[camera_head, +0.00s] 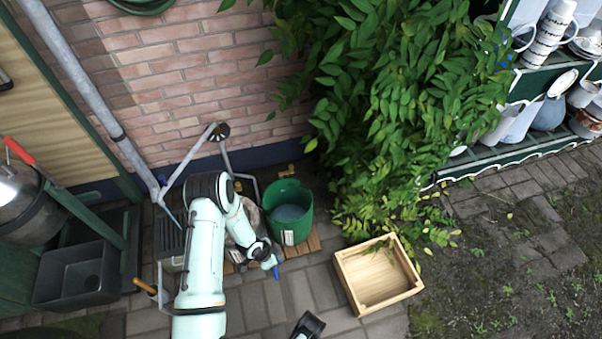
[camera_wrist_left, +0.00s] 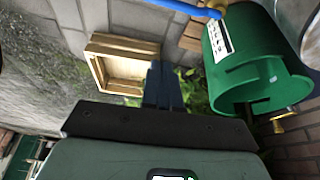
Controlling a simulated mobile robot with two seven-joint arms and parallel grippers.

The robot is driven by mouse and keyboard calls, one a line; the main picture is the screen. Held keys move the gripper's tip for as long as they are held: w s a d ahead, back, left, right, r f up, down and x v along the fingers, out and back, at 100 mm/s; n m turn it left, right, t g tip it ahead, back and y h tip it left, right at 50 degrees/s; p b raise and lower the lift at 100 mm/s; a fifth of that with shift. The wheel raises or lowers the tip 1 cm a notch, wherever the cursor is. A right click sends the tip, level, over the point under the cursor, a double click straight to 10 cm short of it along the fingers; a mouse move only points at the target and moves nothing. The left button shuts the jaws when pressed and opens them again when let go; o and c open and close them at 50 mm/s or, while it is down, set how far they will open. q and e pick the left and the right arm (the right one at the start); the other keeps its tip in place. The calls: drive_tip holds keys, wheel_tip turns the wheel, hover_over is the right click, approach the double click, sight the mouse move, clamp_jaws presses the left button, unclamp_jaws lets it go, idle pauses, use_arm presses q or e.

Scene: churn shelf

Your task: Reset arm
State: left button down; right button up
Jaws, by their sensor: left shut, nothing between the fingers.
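My left arm rises from the bottom of the head view, bends at its elbow and reaches down to the right. My left gripper (camera_head: 276,271) is at its end, in front of the green bucket and left of the wooden crate. In the left wrist view the dark fingers (camera_wrist_left: 162,84) are together, with nothing seen between them.
A green bucket (camera_head: 291,208) stands by the brick wall, also in the left wrist view (camera_wrist_left: 240,82). An open wooden crate (camera_head: 350,279) lies on the paving. Leafy plants (camera_head: 385,100) hang behind it. A black basin (camera_head: 78,277) and metal churn (camera_head: 25,205) are at left.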

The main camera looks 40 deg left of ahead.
use_arm(q)
drive_tip(key=s+d+r+n+g, duration=0.1)
drive_tip(key=s+d+r+n, duration=0.15)
drive_tip(key=d, duration=0.35)
drive_tip(key=s+d+r+n+h, duration=0.1)
drive_tip(key=s+d+n, duration=0.25)
drive_tip(key=d, duration=0.35)
drive_tip(key=s+d+r+n+g, duration=0.1)
drive_tip(key=s+d+r+n, duration=0.1)
drive_tip(key=d+n, duration=0.3)
drive_tip(key=s+d+r+g+p, duration=0.1)
drive_tip(key=s+r+p, duration=0.1)
drive_tip(key=r+p, duration=0.6)
drive_tip(key=s+d+r+m+g+p, duration=0.1)
drive_tip(key=s+d+r+p, duration=0.1)
drive_tip(key=r+p, duration=0.7)
drive_tip(key=shift+s+d+r+g+h, duration=0.3)
drive_tip(key=shift+s+r, duration=0.05)
drive_tip(key=shift+s, duration=0.3)
use_arm(e)
drive_tip(key=s+a+r+g, duration=0.1)
drive_tip(key=s+r, duration=0.1)
drive_tip(key=r, duration=0.6)
drive_tip(key=s+a+r+g, duration=0.1)
drive_tip(key=s+r, duration=0.2)
drive_tip(key=r, duration=0.6)
drive_tip(key=shift+a+r+n+g+y, duration=0.15)
drive_tip(key=shift+a+n+g+y, duration=0.15)
drive_tip(key=shift+y, duration=0.1)
